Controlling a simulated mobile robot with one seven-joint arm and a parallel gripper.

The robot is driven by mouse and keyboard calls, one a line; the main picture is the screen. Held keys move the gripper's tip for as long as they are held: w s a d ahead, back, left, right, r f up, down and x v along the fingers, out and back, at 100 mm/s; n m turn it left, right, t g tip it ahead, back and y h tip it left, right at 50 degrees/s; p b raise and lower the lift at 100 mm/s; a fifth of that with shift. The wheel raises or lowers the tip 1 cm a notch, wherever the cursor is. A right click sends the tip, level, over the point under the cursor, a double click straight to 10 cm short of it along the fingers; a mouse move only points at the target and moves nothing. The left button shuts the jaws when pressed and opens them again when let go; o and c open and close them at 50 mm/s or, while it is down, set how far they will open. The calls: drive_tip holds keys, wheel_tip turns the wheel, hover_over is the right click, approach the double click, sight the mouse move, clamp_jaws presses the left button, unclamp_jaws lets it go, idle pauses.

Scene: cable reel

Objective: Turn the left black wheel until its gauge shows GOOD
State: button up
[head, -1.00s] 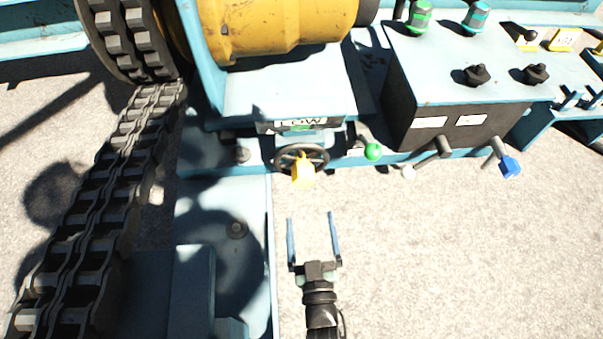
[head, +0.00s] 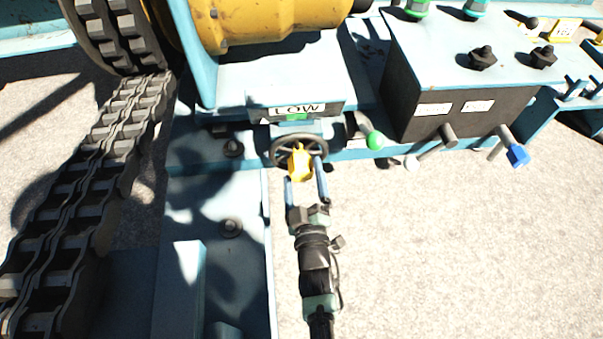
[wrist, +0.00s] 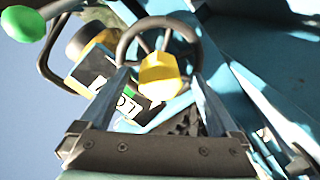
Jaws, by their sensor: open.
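The black wheel (head: 283,150) with a yellow handle (head: 299,163) is on the front of the blue machine. A gauge plate (head: 299,109) above it reads LOW, with a green patch below the word. My gripper (head: 306,178) is open, with its two fingers pointing at the wheel and the yellow handle near or between the fingertips. In the wrist view the wheel (wrist: 190,38) and yellow handle (wrist: 159,74) lie ahead of the spread fingers (wrist: 160,82). The gauge (wrist: 128,103) is partly hidden there. I cannot tell whether the fingers touch the handle.
A green-knobbed lever (head: 374,140) sits just right of the wheel. White-tipped (head: 411,162) and blue-tipped (head: 518,156) levers are further right, below a dark control box (head: 430,95). A heavy chain (head: 75,185) runs on the left. The ground at front right is clear.

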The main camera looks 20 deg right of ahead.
drive_tip(key=shift+b+x, duration=0.35)
drive_tip(key=shift+x, duration=0.9)
clamp_jaws()
